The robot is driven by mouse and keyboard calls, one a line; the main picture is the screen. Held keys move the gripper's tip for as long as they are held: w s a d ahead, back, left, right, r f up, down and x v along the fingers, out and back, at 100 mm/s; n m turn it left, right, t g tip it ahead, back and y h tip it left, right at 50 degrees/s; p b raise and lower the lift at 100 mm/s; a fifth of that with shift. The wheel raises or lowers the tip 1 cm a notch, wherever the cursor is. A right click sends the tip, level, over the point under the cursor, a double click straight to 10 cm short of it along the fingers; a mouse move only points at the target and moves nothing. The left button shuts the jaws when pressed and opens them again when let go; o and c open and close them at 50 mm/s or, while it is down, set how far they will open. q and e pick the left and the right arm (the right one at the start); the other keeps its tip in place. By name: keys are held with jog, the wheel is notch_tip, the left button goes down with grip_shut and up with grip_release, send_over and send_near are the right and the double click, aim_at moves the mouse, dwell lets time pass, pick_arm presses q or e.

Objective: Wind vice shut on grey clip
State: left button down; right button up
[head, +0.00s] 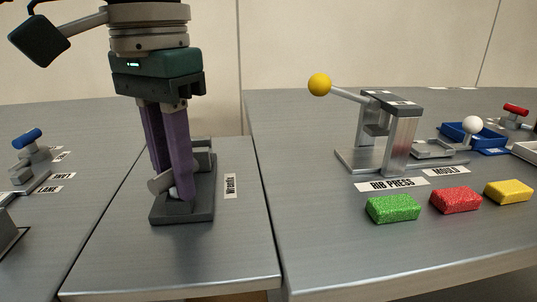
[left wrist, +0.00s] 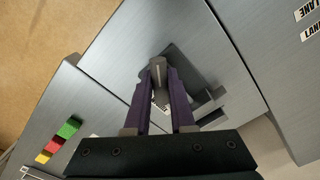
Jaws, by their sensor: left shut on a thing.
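The dark grey vice (head: 208,190) stands on the middle table in the head view; it also shows in the left wrist view (left wrist: 188,62). My left gripper (head: 180,194) comes down over it from above, its purple fingers shut on a light grey round bar (head: 159,183) at the vice's near left side, which looks like its handle. The fingers and bar also show in the left wrist view (left wrist: 158,68). The fingers hide much of the vice, and I cannot make out the grey clip or the jaw gap. My right gripper is not in view.
On the right table stand a rib press (head: 403,130) with a yellow knob, and green (head: 393,208), red (head: 456,200) and yellow (head: 509,191) blocks. A blue tray (head: 470,134) lies farther back. A blue-handled device (head: 28,150) is on the left table. The middle table's front is clear.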

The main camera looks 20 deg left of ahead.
pick_arm(q)
jog(key=shift+f+m, duration=0.1)
jog(key=shift+m, duration=0.8)
jog(key=shift+m+b, duration=0.7)
jog(key=shift+m, duration=0.5)
jog(key=c, duration=0.7)
grip_release()
jog(key=shift+r, duration=0.2)
jog(key=shift+r+p, duration=2.2)
jog(key=shift+r, duration=0.75)
